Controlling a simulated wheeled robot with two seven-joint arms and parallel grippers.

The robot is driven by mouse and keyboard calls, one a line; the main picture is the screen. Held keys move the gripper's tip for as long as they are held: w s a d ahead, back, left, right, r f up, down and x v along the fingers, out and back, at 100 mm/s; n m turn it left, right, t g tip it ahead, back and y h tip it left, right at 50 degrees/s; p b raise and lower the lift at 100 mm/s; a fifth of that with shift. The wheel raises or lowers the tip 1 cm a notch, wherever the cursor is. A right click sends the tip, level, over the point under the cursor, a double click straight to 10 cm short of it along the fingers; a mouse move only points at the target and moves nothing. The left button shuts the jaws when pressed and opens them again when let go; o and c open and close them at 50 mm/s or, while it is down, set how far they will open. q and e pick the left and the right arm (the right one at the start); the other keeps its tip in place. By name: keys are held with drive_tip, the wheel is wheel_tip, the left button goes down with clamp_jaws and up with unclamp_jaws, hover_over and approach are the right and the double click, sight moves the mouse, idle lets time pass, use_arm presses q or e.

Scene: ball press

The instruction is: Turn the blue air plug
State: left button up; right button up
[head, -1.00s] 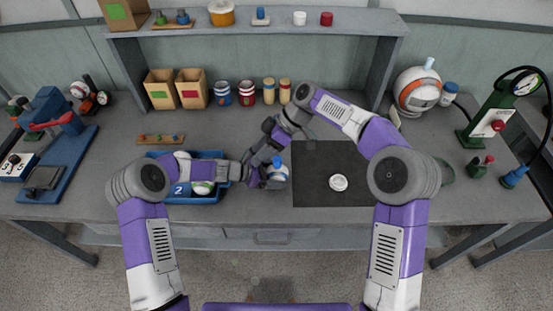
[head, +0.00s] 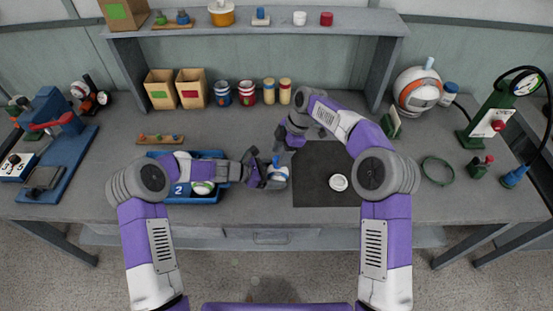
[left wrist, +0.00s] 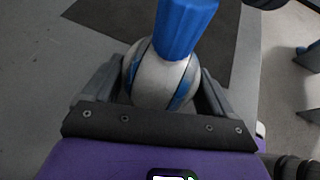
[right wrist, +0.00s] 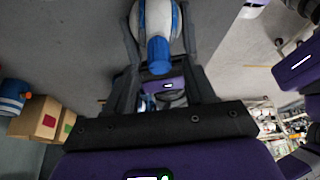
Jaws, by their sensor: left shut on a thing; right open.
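The ball (head: 278,174) is small and white with blue patches, and its blue air plug (head: 276,161) points up. My left gripper (head: 272,177) is shut on the ball and holds it near the table's front edge. In the left wrist view the ball (left wrist: 158,82) sits between the fingers, with the blue plug (left wrist: 184,28) standing clear of them. My right gripper (right wrist: 160,45) is open. In the right wrist view its fingers stand either side of the plug (right wrist: 158,56), apart from it, with the ball (right wrist: 157,18) beyond. Its fingertips are hard to make out in the head view.
A dark mat (head: 312,188) with a white disc (head: 338,183) lies right of the ball. A blue tray (head: 205,196) lies under my left arm. A pump (head: 490,125), a green ring (head: 438,171) and a large ball (head: 416,91) stand at right. The back shelf holds containers.

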sight(277, 158)
drive_tip(key=shift+x, duration=1.8)
clamp_jaws()
